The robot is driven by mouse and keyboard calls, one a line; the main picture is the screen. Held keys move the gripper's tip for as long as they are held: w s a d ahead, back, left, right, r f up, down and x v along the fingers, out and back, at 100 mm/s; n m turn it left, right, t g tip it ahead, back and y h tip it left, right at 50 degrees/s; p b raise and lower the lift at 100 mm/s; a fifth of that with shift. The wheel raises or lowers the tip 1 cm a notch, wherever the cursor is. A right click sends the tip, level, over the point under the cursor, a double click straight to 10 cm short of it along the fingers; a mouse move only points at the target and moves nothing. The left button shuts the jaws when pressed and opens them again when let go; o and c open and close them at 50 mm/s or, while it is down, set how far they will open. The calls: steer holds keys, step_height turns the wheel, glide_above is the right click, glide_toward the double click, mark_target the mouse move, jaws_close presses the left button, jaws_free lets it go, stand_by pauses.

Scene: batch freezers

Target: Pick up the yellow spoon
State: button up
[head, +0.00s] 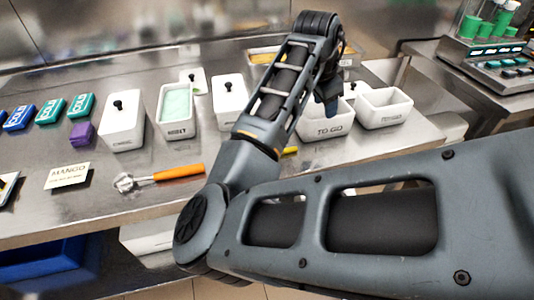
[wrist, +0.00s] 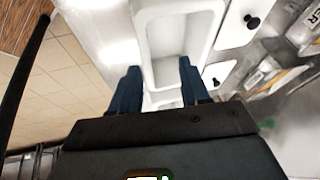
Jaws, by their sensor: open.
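A small yellow piece (head: 290,150), possibly part of the yellow spoon, shows on the steel counter beside my arm. My arm hides most of it, so I cannot tell its full shape. My gripper (head: 330,102) hangs over the white TO GO bin, away to the upper right of that yellow piece. In the wrist view my gripper (wrist: 158,85) has its two blue fingers apart with nothing held between them. A white bin (wrist: 178,35) lies beyond the fingers. I see no spoon in the wrist view.
The white TO GO bin (head: 326,127) and another white bin (head: 384,107) stand on the counter's right. A scoop with an orange handle (head: 178,173) lies near the front edge. White lidded tubs (head: 122,125), a mint-filled tub (head: 176,108) and a purple block (head: 82,134) stand left.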

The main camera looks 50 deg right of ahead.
mark_target(289, 149)
steer(key=w+a+y, duration=0.1)
steer(key=a, duration=0.2)
steer(key=w+a+y, duration=0.1)
steer(key=a+y, duration=0.1)
steer(key=a, duration=0.1)
steer(key=w+a+f+m+y, duration=0.1)
steer(key=a, duration=0.2)
steer(key=shift+w+a+f+y, duration=0.1)
steer(key=shift+w+a+y, duration=0.1)
steer(key=shift+a+y, duration=0.15)
steer(key=shift+a+f, duration=0.1)
steer(key=shift+f, duration=0.2)
steer(key=shift+s+f+p, duration=0.15)
steer(key=shift+f+p, duration=0.55)
steer(key=shift+f, duration=2.85)
steer(key=shift+c, duration=0.4)
jaws_close()
